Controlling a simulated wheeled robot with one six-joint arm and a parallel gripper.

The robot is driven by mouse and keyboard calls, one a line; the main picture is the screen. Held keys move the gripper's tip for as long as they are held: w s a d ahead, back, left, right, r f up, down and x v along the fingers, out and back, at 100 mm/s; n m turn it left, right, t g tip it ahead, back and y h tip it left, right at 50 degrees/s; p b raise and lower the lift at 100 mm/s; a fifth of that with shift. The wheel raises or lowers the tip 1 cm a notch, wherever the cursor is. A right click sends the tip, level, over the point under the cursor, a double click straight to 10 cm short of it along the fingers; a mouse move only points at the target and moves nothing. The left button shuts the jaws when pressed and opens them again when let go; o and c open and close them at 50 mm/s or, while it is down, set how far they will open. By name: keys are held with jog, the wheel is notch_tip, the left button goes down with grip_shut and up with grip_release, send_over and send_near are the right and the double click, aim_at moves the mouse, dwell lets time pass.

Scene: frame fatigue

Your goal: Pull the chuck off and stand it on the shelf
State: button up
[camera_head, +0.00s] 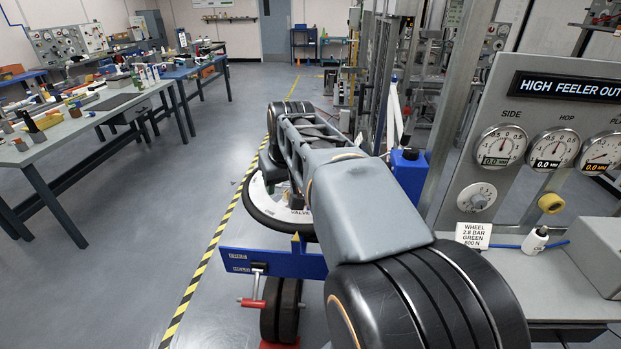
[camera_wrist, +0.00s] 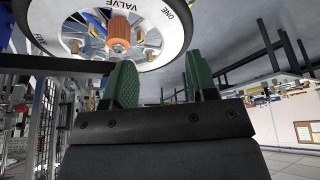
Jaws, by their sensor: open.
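A wheel with a black tyre and white disc marked VALVE (camera_head: 268,200) sits left of my arm in the head view. In the wrist view the wheel disc (camera_wrist: 172,32) fills the upper left, with an orange ribbed cylinder (camera_wrist: 118,28) near its centre. I cannot tell whether this cylinder is the chuck. My gripper (camera_wrist: 160,78) is open with two green fingers, and nothing shows between them. The wheel is beyond the left finger, apparently apart from it. My arm hides the gripper in the head view. A grey shelf (camera_head: 505,275) is at the right.
The shelf holds a white bottle (camera_head: 535,241), a tag reading WHEEL 2.8 BAR GREEN 600 N (camera_head: 473,235) and a grey box (camera_head: 590,262). A dial panel (camera_head: 490,185) rises behind. A blue beam (camera_head: 250,262) with a red-handled crank stands below the wheel.

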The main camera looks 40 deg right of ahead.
jog(key=w+d+f+m+b, duration=0.1)
jog(key=w+d+b, duration=0.1)
jog(key=d, duration=0.7)
jog(key=x, duration=1.3)
jog(key=shift+w+d, duration=0.15)
jog(key=shift+d, duration=0.15)
jog(key=c, duration=0.7)
